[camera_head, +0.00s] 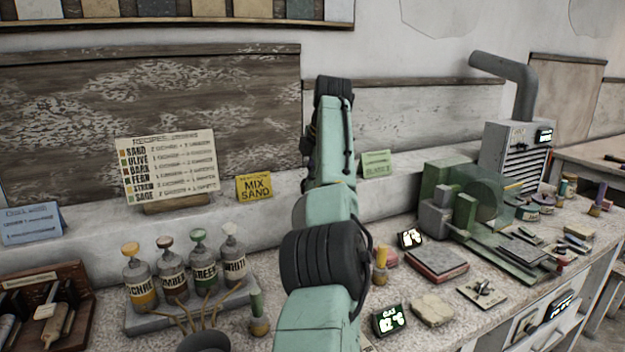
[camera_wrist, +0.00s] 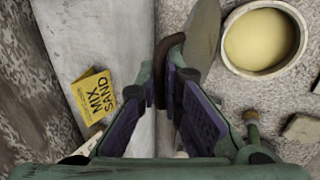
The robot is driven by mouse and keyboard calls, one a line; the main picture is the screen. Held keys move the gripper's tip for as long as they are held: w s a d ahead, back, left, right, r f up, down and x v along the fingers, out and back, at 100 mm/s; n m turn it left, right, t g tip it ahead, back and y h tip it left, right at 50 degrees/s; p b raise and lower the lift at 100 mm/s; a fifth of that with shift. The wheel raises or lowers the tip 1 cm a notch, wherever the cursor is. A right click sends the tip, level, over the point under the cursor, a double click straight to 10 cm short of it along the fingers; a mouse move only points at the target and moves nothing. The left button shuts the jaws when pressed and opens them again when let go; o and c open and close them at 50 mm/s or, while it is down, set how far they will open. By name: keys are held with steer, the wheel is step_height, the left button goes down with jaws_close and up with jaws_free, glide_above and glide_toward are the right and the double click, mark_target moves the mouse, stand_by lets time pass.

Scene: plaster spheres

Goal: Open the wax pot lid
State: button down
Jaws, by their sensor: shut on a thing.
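In the wrist view the wax pot (camera_wrist: 228,48) is a pale round pot at the upper right, with smooth yellow wax (camera_wrist: 262,38) showing inside. Its lid (camera_wrist: 203,32) is a grey-green disc seen steeply tilted at the pot's left side, clear of the mouth. A brown curved handle (camera_wrist: 168,52) shows on the lid's left. My gripper (camera_wrist: 165,88) is shut on this handle, its purple-padded fingers on either side. Whether the lid is joined to the pot cannot be seen. In the head view my arm covers the pot and gripper.
A yellow MIX SAND card (camera_head: 255,187) stands on the ledge by the wall, left of my arm. Labelled bottles (camera_head: 172,282) stand at the left. A green machine (camera_head: 470,205), a red-edged block (camera_head: 437,263) and small displays crowd the right of the bench.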

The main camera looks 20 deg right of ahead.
steer(key=shift+a, duration=0.1)
steer(key=c, duration=1.7)
jaws_free()
steer(key=shift+f, duration=0.1)
steer(key=v, duration=0.3)
steer(key=shift+s+r, duration=0.1)
steer(key=shift+r, duration=0.15)
steer(key=shift+s+d+f, duration=0.1)
steer(key=shift+s, duration=2.85)
steer(key=shift+s+d, duration=0.1)
steer(key=shift+s, duration=2.85)
